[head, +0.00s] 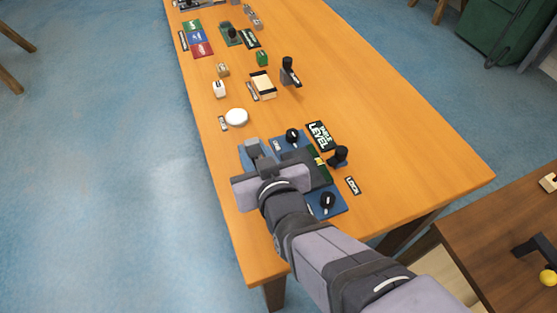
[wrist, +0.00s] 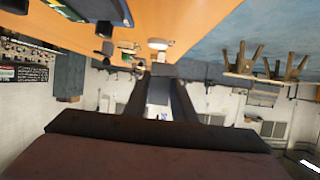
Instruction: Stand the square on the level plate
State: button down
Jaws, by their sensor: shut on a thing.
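The level plate, a blue base (head: 333,190) with a dark middle block, black knobs and a green-yellow vial, lies near the table's front end beside the "TABLE LEVEL" sign (head: 320,136). My gripper (head: 268,168) is over its left part in the head view and hides some of it. In the wrist view, my gripper (wrist: 158,88) is shut on a pale grey-blue piece (wrist: 158,96), seemingly the square. A grey-blue part (head: 252,147) shows just beyond the gripper in the head view; I cannot tell whether it is the square, nor whether it touches the plate.
A black-knobbed lever (head: 338,155) stands at the plate's right by the "LOCK" label (head: 352,186). A white round disc (head: 236,117) lies beyond the plate. Small blocks, another black-knobbed lever (head: 289,72) and coloured cards (head: 197,38) lie farther back. The table's right side is clear.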

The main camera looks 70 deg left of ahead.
jog(key=w+r+m+t+p, duration=0.1)
jog(key=w+r+t+p, duration=0.15)
jog(key=w, duration=1.35)
jog(key=s+g, duration=0.1)
jog(key=s, duration=0.2)
jog(key=s+n+g, duration=0.1)
jog(key=s, duration=0.1)
jog(key=shift+r+g, duration=0.35)
jog(key=shift+r, duration=0.05)
jog(key=shift+f, duration=0.1)
jog(key=shift+f, duration=4.95)
jog(key=shift+f+b, duration=0.15)
jog(key=shift+b, duration=0.2)
jog(key=c, duration=1.5)
grip_release()
